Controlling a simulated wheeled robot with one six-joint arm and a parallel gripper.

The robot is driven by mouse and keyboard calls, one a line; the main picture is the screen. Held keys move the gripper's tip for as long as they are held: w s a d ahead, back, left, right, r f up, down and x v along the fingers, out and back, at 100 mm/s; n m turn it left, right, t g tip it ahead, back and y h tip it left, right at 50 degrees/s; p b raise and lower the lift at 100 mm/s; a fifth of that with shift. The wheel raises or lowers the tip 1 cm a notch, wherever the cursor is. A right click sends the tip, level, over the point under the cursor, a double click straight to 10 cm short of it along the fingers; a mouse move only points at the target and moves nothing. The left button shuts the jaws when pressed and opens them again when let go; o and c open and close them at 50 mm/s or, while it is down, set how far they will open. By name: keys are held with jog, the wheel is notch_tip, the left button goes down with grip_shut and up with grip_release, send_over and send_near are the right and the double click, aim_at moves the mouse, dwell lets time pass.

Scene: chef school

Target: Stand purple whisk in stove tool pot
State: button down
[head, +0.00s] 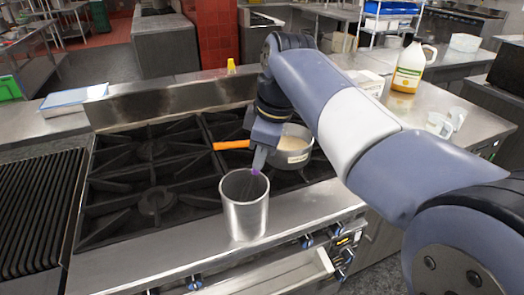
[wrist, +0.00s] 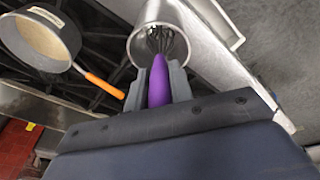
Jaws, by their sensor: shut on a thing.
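The purple whisk (wrist: 158,82) is held by its handle between the two fingers of my gripper (wrist: 158,88). In the wrist view its dark wires point into the mouth of the steel tool pot (wrist: 218,22). In the head view the purple handle (head: 256,172) shows just above the pot's far rim, below my gripper (head: 259,160). The stove tool pot (head: 246,210) stands upright on the stove's front steel ledge. How deep the wires reach inside the pot is hidden in the head view.
A saucepan (head: 290,150) with an orange handle (head: 231,145) sits on the stove just behind the pot. Black burner grates (head: 155,200) lie to the left. A yellow-labelled jug (head: 409,68) and white mugs (head: 439,124) stand on the right counter.

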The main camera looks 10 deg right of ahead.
jog(key=c, duration=1.2)
grip_release()
jog(key=shift+o, duration=0.2)
jog(key=p+v, duration=0.1)
jog(key=v, duration=1)
jog(key=shift+f, duration=0.2)
jog(key=b+x, duration=0.1)
jog(key=x, duration=1)
jog(key=p+v, duration=0.2)
jog(key=v, duration=0.1)
jog(key=shift+r, duration=0.15)
jog(key=shift+s+d+r, duration=0.1)
jog(key=shift+d+r, duration=0.05)
jog(key=shift+r, duration=0.45)
